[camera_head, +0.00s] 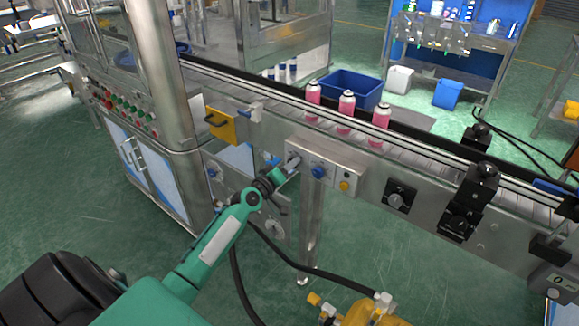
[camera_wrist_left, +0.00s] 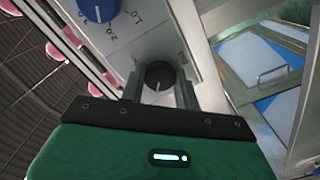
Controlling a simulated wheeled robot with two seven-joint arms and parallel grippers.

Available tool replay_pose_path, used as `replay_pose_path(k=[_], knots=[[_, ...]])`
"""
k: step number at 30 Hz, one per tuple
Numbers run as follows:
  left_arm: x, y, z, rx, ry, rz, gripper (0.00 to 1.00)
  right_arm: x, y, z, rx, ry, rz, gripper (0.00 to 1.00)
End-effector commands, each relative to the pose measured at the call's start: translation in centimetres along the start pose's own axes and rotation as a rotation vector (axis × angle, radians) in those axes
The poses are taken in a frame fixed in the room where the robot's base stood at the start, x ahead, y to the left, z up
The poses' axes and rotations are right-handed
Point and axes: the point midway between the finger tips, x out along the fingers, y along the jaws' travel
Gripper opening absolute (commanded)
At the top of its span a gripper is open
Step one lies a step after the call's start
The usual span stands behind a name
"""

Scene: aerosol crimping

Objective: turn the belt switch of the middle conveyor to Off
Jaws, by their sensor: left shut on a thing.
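The belt switch is a small black knob (camera_wrist_left: 160,73) with a pale pointer line, on a grey control box (camera_head: 333,163) at the conveyor's (camera_head: 412,157) near side. In the left wrist view the knob sits between the two fingers of my left gripper (camera_wrist_left: 160,92), which is shut on it. The pointer runs toward the gripper's palm; the small label beside the knob is too small to read. In the head view my left gripper (camera_head: 291,164) reaches the left end of the box and hides the knob. My right gripper is not in view.
A blue dial (camera_head: 318,172) with a number scale is beside the switch, then a yellow button (camera_head: 344,185). Pink cans (camera_head: 346,104) stand on the belt. A yellow flap (camera_head: 221,125) is to the left. A black hose (camera_head: 238,268) hangs below.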

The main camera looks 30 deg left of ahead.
Motion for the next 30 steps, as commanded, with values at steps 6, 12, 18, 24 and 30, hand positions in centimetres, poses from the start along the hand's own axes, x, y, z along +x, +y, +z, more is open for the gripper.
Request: replay_pose_path(k=[6, 12, 18, 24, 30], knots=[[0.0, 0.0, 0.0, -0.008, 0.001, 0.000, 0.09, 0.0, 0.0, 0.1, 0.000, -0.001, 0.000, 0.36], [0.0, 0.0, 0.0, -0.008, 0.001, 0.000, 0.34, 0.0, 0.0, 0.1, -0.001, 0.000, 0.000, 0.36], [0.0, 0.0, 0.0, -0.007, 0.001, 0.000, 0.54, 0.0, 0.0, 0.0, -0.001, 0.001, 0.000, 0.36], [-0.1, 0.0, 0.0, -0.007, 0.001, 0.000, 0.54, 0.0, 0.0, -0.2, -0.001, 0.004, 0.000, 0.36], [-1.6, -0.1, 0.1, -0.007, 0.000, -0.001, 0.54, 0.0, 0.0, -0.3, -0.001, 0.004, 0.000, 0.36]])
